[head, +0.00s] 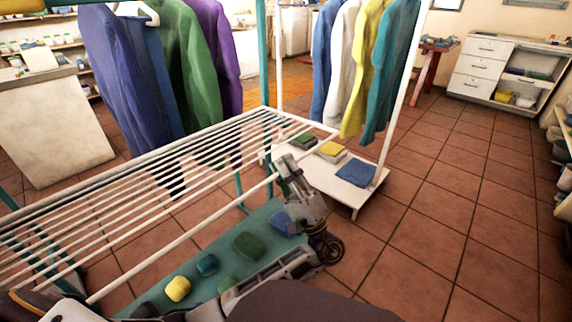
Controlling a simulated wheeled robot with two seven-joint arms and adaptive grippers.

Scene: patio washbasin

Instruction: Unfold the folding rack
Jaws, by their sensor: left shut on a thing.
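The folding rack (165,160) is a white frame with many thin parallel bars, spread roughly flat across the left and middle of the head view. Teal posts and legs (264,60) stand at its far side and below it. My left gripper (283,166) is at the rack's near long rail, towards its right end, and is shut on that rail. The fingertips partly cover the rail there. The rack's near left corner is partly hidden by my arm. My right gripper is not in view.
A teal low shelf (180,255) with several coloured lumps lies beneath the rack. Clothes hang behind, including a green garment (190,75) and a yellow one (365,65). A white low platform (345,190) holds folded cloths. Tiled floor (450,220) is clear at right.

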